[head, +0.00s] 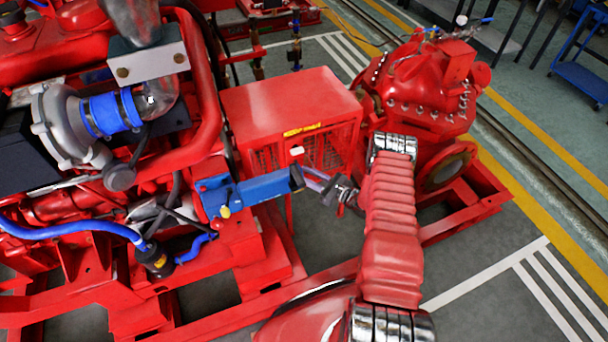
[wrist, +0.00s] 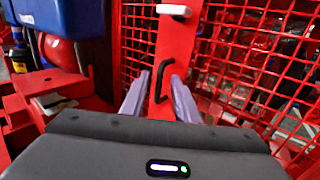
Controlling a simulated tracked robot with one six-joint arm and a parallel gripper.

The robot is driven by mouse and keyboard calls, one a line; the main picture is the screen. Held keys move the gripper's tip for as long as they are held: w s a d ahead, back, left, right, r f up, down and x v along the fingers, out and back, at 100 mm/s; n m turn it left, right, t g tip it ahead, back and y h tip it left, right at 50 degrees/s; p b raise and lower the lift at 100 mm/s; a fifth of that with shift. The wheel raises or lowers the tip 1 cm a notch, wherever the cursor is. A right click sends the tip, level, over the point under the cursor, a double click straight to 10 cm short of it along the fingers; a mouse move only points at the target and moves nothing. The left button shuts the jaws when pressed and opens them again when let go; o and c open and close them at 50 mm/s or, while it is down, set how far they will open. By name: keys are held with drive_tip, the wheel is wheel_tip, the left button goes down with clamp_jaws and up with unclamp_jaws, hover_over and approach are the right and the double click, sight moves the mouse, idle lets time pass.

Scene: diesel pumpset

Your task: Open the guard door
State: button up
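The guard door is the red mesh front of the red box-shaped guard (head: 290,100). In the wrist view its red mesh (wrist: 238,50) lies on both sides of a solid red upright strip. A black bent handle (wrist: 158,82) is on this strip. A white block (wrist: 174,10) sits above the handle, and it also shows in the head view (head: 296,150). The door looks shut. My gripper (wrist: 160,95) is open, with its two grey fingers apart on either side of the handle's line of sight. I cannot tell whether they touch it. In the head view my gripper (head: 312,180) is in front of the guard.
A blue box (head: 265,186) on the engine side stands close to the left of my gripper, and it shows in the wrist view (wrist: 60,15). A red pump (head: 420,90) stands to the right. Red base rails (head: 470,215) run below. Open grey floor lies at the right.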

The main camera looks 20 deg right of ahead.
drive_tip(key=shift+w+a, duration=0.25)
drive_tip(key=shift+w, duration=0.1)
clamp_jaws()
idle(0.4)
